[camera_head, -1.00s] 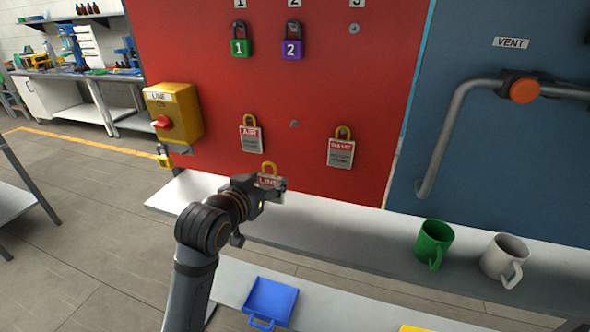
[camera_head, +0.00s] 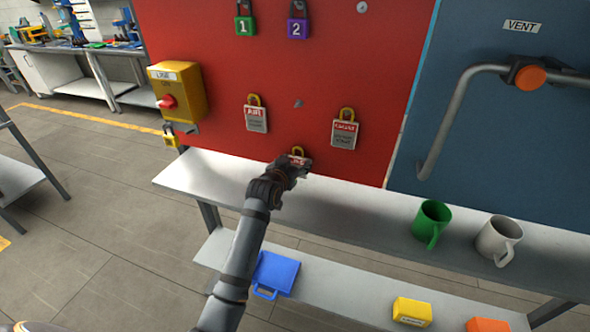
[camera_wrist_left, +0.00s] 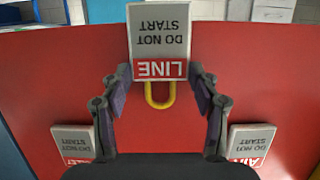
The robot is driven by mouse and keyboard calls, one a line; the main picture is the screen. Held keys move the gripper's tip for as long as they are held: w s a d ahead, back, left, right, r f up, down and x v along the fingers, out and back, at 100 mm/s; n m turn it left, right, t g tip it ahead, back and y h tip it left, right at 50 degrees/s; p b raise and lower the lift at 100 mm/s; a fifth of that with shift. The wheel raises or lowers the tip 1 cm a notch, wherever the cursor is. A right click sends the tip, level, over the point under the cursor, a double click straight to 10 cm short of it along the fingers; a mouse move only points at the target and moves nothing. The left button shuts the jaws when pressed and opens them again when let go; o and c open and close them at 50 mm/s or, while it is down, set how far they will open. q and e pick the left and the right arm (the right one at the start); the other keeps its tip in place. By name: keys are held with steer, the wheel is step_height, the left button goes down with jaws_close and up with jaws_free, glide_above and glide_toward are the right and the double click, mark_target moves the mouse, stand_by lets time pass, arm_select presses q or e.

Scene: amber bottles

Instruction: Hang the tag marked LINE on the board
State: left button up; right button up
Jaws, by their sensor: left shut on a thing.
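My left gripper (camera_head: 302,171) is shut on the tag marked LINE (camera_wrist_left: 160,42), low in front of the red board (camera_head: 220,100). In the left wrist view the tag appears upside down, with its yellow loop (camera_wrist_left: 160,103) between the fingers (camera_wrist_left: 160,85). In the head view the gripper mostly hides the tag, and its yellow loop shows above. A bare peg (camera_head: 298,103) is on the board, above the gripper. The AIR tag (camera_head: 256,118) hangs left of the peg. Another red-and-grey tag (camera_head: 344,134) hangs right of it. My right gripper is not in view.
A green lock (camera_head: 245,26) and a purple lock (camera_head: 298,29) hang higher up. A yellow LINE switch box (camera_head: 178,92) juts out at left. A green mug (camera_head: 432,222) and a white mug (camera_head: 497,240) stand on the shelf (camera_head: 350,205) below.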

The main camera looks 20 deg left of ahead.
arm_select(q)
step_height(320, 180, down, 3)
steer(key=shift+r+p, duration=0.2)
steer(key=shift+p, duration=0.25)
steer(key=shift+f, duration=0.2)
steer(key=shift+f, duration=0.1)
steer(key=o, duration=1.1)
steer(key=shift+o, duration=0.2)
steer(key=shift+s, duration=0.35)
steer(key=b+v, duration=0.1)
steer(key=v, duration=1)
steer(key=shift+s+r+b, duration=0.2)
steer(key=shift+r+b, duration=0.1)
steer(key=shift+b, duration=0.1)
